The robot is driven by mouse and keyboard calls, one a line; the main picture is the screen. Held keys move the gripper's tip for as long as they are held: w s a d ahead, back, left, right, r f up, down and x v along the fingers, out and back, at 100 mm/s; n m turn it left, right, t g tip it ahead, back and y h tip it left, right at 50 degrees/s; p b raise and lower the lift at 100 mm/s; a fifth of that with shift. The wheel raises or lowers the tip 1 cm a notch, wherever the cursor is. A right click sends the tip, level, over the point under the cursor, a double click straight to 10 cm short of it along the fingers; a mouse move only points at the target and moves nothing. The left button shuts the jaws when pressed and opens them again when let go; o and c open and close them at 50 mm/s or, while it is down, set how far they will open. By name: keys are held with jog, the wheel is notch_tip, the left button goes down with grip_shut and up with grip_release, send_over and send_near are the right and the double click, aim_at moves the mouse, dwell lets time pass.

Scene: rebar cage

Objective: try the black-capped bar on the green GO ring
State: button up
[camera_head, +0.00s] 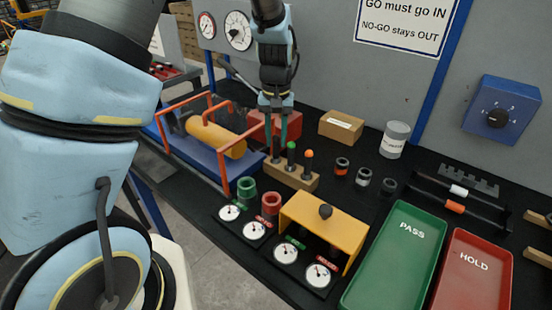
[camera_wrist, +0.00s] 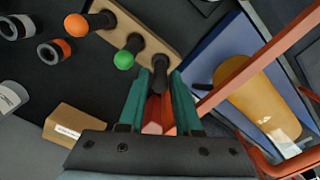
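A wooden block (camera_head: 300,181) holds three upright bars with black, green and orange caps. The black-capped bar (camera_head: 276,152) is the leftmost in the head view; it also shows in the wrist view (camera_wrist: 160,66). My gripper (camera_head: 276,142) points down at it, its teal fingers on either side of the cap. In the wrist view the fingers (camera_wrist: 158,80) are apart with a gap between them. Whether they touch the cap I cannot tell. The green ring (camera_head: 246,190) stands left of the block, beside a red ring (camera_head: 271,204).
The green-capped bar (camera_head: 291,146) and orange-capped bar (camera_head: 308,154) stand close beside my gripper. An orange frame (camera_head: 226,172) on a blue base is to the left. A yellow cover (camera_head: 325,222), PASS tray (camera_head: 400,262) and HOLD tray (camera_head: 474,278) are to the right.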

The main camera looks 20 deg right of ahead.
aim_at(276, 158)
notch_tip(276, 158, down, 4)
jog(key=shift+w+r+b, duration=0.1)
jog(key=shift+w+b, duration=0.05)
jog(key=shift+b, duration=1)
jog(key=shift+r, duration=0.1)
grip_shut()
jog(key=shift+d, duration=0.1)
